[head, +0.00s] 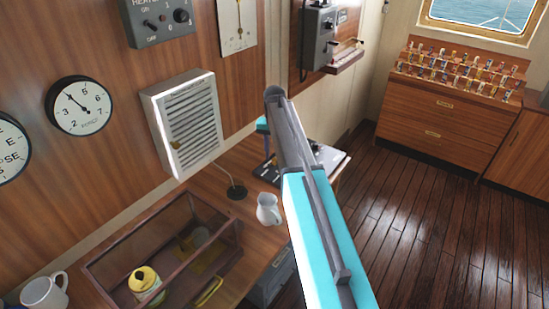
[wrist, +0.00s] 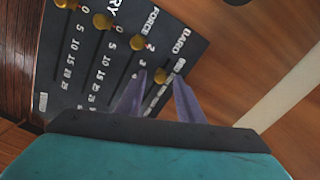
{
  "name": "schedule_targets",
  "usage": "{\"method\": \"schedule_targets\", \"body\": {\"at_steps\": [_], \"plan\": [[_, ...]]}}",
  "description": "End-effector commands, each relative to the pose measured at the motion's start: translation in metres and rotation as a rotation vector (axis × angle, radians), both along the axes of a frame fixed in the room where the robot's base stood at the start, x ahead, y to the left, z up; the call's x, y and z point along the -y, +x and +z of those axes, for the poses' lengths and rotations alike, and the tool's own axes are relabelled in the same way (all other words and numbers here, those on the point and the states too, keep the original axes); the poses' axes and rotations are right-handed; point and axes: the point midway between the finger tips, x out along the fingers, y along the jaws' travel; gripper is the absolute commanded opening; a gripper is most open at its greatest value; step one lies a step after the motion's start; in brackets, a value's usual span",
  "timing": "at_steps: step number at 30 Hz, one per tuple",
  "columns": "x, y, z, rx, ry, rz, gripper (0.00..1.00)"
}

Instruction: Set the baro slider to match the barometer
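A dark slider panel (wrist: 70,62) fills the upper left of the wrist view, tilted, with printed scales and brass knobs. The baro slider's knob (wrist: 160,76) is nearest my gripper, below the BARO label. My gripper (wrist: 160,80) has two purple fingers apart, one on each side of this knob, with gaps visible; contact cannot be told. The exact baro reading is too blurred. In the head view the panel (head: 333,158) lies on the desk, partly hidden by my arm. No gauge there is clearly the barometer; a white instrument (head: 237,30) on the wall is cut off at the top.
A FORCE dial (head: 80,105) hangs on the wall, with another dial (head: 10,148) cut off at left. A white jug (head: 268,209) and a glass case (head: 160,250) stand on the desk. A mug (head: 44,292) is at lower left. The right floor is clear.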

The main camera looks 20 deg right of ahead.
Motion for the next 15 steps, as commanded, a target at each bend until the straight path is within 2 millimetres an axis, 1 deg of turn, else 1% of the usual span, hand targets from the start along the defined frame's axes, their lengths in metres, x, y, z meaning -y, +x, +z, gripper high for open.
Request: {"method": "schedule_targets", "body": {"at_steps": [3, 12, 13, 15], "plan": [[0.0000, 0.0000, -0.0054, 0.000, 0.000, 0.000, 0.34], [0.0001, 0.0001, -0.0058, 0.000, 0.000, 0.000, 0.34], [0.0000, 0.0000, -0.0058, 0.000, 0.000, 0.000, 0.33], [0.0000, 0.0000, -0.0058, 0.000, 0.000, 0.000, 0.21]]}}
